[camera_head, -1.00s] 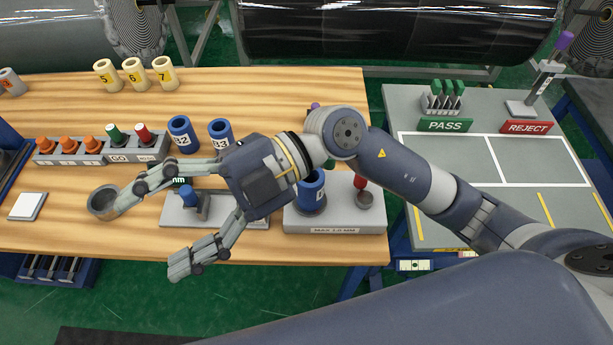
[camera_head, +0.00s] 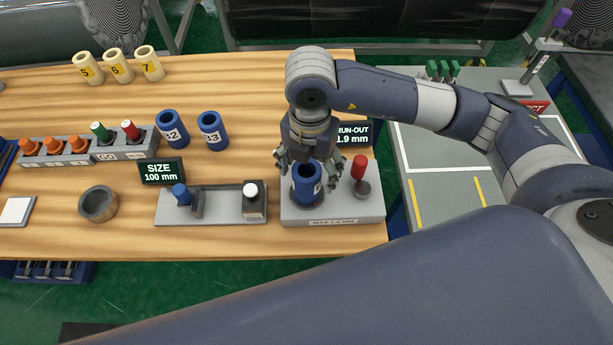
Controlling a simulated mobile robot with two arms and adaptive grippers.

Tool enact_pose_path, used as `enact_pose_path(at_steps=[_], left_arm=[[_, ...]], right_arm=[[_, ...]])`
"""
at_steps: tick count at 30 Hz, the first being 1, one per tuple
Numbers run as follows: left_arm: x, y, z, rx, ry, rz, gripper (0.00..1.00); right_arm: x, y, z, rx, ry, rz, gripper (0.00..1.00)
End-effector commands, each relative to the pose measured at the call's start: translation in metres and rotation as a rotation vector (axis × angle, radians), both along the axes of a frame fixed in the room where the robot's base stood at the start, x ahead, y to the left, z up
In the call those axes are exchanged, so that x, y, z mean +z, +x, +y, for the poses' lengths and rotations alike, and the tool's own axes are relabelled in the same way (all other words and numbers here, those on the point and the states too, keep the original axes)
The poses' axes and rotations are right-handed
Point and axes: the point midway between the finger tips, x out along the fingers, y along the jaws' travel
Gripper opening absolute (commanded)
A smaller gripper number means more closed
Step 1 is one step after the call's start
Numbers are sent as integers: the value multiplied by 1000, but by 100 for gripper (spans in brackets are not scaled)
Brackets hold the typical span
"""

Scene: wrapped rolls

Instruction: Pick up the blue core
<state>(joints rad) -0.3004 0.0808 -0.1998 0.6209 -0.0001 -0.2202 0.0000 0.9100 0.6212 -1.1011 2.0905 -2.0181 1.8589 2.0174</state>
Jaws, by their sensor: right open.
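A blue core (camera_head: 306,187) stands upright on the grey run-out station (camera_head: 352,212) at the table's front right. Its label is partly visible. My right gripper (camera_head: 307,172) points down over this core, with its open fingers around or beside it; whether they touch cannot be told. Two more blue cores, marked 32 (camera_head: 171,128) and 33 (camera_head: 212,131), stand upright further back on the table. My left gripper is not in view.
A size gauge (camera_head: 212,216) and its display (camera_head: 161,171) are left of the station. A run-out display (camera_head: 354,134) is behind it, and a red-topped post (camera_head: 358,170) stands right of the core. A metal ring (camera_head: 98,204) and yellow cores (camera_head: 119,66) are further left.

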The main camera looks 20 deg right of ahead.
Motion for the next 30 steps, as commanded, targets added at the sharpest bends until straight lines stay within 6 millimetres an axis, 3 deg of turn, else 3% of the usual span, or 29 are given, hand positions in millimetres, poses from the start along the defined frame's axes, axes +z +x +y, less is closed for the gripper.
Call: enact_pose_path(at_steps=[7, 15, 23, 24, 30], left_arm=[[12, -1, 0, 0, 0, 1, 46], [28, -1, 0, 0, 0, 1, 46], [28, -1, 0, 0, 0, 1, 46], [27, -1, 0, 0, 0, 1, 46], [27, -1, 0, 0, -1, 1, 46]], right_arm=[[-18, -1, 2, 1, 0, 4, 72], [-57, -2, 5, 1, 1, 4, 72], [-62, -1, 6, 3, 3, 0, 72], [-62, -1, 6, 3, 3, 0, 70], [-62, -1, 6, 3, 3, 1, 25]])
